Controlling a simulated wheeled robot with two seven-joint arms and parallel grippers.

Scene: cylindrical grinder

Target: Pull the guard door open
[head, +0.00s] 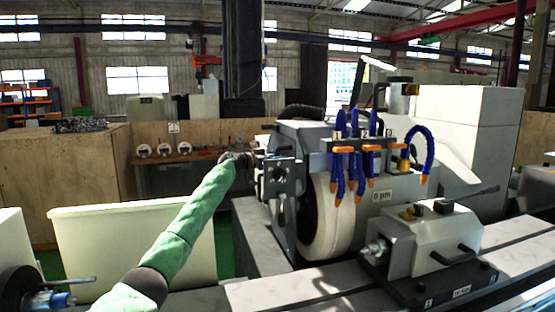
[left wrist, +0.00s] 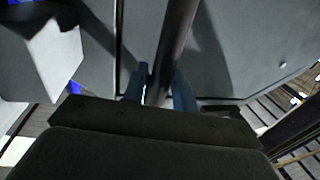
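The guard door (head: 285,140) is a grey panel on the left side of the grinder, beside the large pale wheel (head: 331,215). In the left wrist view, its grey surface (left wrist: 245,45) fills the upper part and a dark round handle bar (left wrist: 176,40) runs in front of it. My left gripper (head: 250,162) is at the left edge of the guard area. In the left wrist view, its two bluish fingers (left wrist: 162,88) lie closely on either side of the bar and look shut on it. The fingertips are small and partly hidden in the head view. My right gripper is not in view.
Blue coolant hoses with orange tips (head: 361,170) hang in front of the wheel. A white unit with a black handle (head: 430,240) stands on the grinder's table at the right. A wooden bench (head: 185,158) is behind.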

